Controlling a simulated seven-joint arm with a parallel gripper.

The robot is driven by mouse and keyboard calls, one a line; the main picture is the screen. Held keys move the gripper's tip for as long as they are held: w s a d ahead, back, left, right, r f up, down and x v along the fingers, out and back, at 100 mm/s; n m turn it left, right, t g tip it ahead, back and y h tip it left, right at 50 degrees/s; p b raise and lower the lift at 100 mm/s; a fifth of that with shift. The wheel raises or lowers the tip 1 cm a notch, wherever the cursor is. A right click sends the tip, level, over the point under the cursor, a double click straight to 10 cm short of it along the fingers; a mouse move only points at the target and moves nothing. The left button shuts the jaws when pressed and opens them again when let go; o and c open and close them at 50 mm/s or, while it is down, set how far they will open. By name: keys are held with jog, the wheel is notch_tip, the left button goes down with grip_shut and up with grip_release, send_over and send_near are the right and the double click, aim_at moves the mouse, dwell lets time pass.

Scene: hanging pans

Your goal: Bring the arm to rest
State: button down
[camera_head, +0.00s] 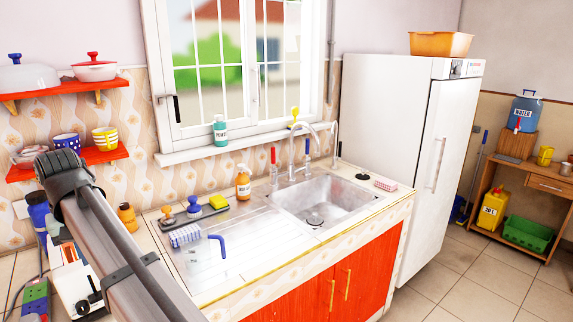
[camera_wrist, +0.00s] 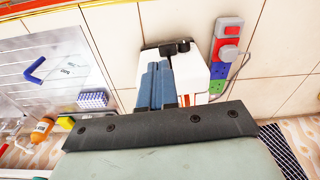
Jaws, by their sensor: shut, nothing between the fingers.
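My gripper (camera_wrist: 157,64) shows in the wrist view as two blue-grey fingers lying side by side, shut with nothing between them. A dark plate with screws crosses the picture below them. The fingers appear in front of a white appliance (camera_wrist: 190,80); I cannot tell how far they are from it. In the head view my arm runs from the bottom up to a dark joint at the left, and the gripper itself cannot be made out there.
The same white appliance (camera_head: 75,280) and a power strip (camera_head: 36,300) are at lower left. The counter holds a sink (camera_head: 318,200), an orange bottle (camera_head: 243,182) and a blue-handled jug (camera_head: 195,262). Red shelves (camera_head: 70,90) hold pots and cups.

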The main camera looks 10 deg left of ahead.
jog(key=w+d+f+m+g, duration=0.1)
jog(key=w+d+f+g, duration=0.15)
jog(key=d+f, duration=1.2)
jog(key=w+d+f+m+g, duration=0.1)
jog(key=w+d+f+m, duration=0.15)
jog(key=d+f, duration=1.15)
jog(key=w+d+f+g, duration=0.1)
jog(key=w+d+f, duration=0.2)
jog(key=d+f, duration=1.15)
jog(key=s+d+f+m, duration=0.2)
jog(key=s+d+f, duration=0.3)
jog(key=f, duration=0.4)
jog(key=s+d+f+m, duration=0.25)
jog(key=d+f, duration=0.35)
jog(key=f, duration=0.3)
jog(key=s+d+f+m+g, duration=0.1)
jog(key=s+d+f, duration=0.3)
jog(key=s, duration=0.5)
jog(key=s+d+f+m+g, duration=0.1)
jog(key=s+d+f, duration=0.3)
jog(key=s+d, duration=0.4)
jog(key=shift+s+d+f+g+h, duration=0.3)
jog(key=shift+s+f+g+h, duration=0.1)
jog(key=shift+s, duration=0.55)
